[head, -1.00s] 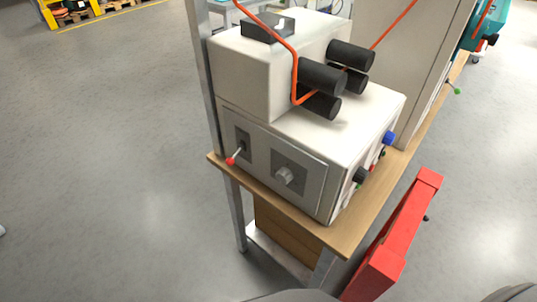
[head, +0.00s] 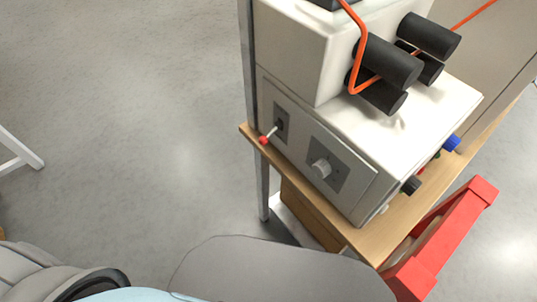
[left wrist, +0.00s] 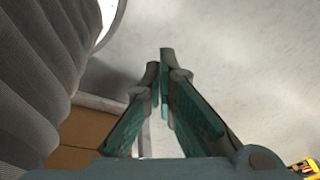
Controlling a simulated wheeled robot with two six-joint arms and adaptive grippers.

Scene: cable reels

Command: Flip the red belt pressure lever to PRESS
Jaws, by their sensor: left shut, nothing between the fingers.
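The red-tipped lever (head: 264,139) sticks out, pointing down and toward me, from a dark slot plate on the front panel of the white machine (head: 300,60). A grey round knob (head: 320,168) sits to its right on the same panel. In the left wrist view my left gripper (left wrist: 160,62) is shut and empty, with grey floor beyond its fingertips. The lever does not show in that view. Neither gripper shows in the head view. Any lettering at the lever is too small to read.
The machine stands on a wooden bench (head: 405,220) with a metal post (head: 250,70) at its left corner. Black rollers (head: 390,62) on top carry an orange cable (head: 357,50). A red frame (head: 440,235) stands at right.

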